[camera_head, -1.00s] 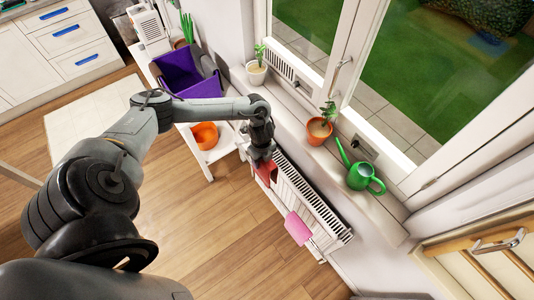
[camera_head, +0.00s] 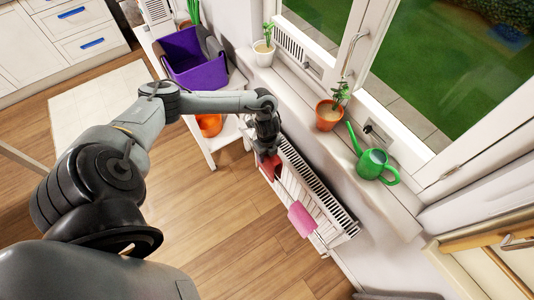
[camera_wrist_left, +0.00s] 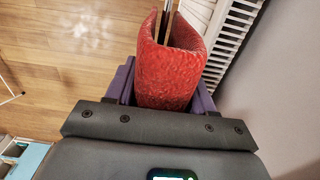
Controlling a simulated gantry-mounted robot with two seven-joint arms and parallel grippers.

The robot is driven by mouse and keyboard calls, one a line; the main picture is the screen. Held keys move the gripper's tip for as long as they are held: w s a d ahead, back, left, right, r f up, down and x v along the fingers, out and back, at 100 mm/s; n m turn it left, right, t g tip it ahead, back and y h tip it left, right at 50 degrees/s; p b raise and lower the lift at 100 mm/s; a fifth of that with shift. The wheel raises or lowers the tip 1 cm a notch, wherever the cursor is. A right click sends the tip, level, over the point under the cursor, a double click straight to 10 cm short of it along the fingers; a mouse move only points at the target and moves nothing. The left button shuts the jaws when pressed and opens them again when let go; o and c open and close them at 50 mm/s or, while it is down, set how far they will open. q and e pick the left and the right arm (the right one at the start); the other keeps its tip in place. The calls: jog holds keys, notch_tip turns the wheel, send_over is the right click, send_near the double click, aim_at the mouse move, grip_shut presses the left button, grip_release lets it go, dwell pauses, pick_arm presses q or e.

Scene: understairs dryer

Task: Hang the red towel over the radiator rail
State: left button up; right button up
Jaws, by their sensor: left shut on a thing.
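The red towel (camera_head: 270,168) is at the near left end of the white radiator (camera_head: 312,188), under my left gripper (camera_head: 266,153). In the left wrist view the towel (camera_wrist_left: 168,75) is bent into a U with its open side at the top, and thin metal bars of the rail (camera_wrist_left: 168,18) show inside the fold. My left gripper (camera_wrist_left: 163,92) is shut on the towel, with purple fingers at both sides of it. Whether the towel's weight rests on the rail cannot be told. My right gripper is not in view.
A pink cloth (camera_head: 302,218) hangs farther right on the radiator's front. The sill above holds a green watering can (camera_head: 375,166) and an orange plant pot (camera_head: 328,116). A purple bin (camera_head: 195,62) stands on a white shelf at left. The wooden floor in front is clear.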

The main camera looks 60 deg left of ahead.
pick_arm(q)
notch_tip(320, 180, down, 4)
jog(key=b, duration=0.3)
notch_tip(320, 180, down, 8)
jog(key=b, duration=0.6)
jog(key=shift+f, duration=0.2)
jog(key=o, duration=1.1)
jog(key=shift+o, duration=0.2)
jog(key=shift+r, duration=0.1)
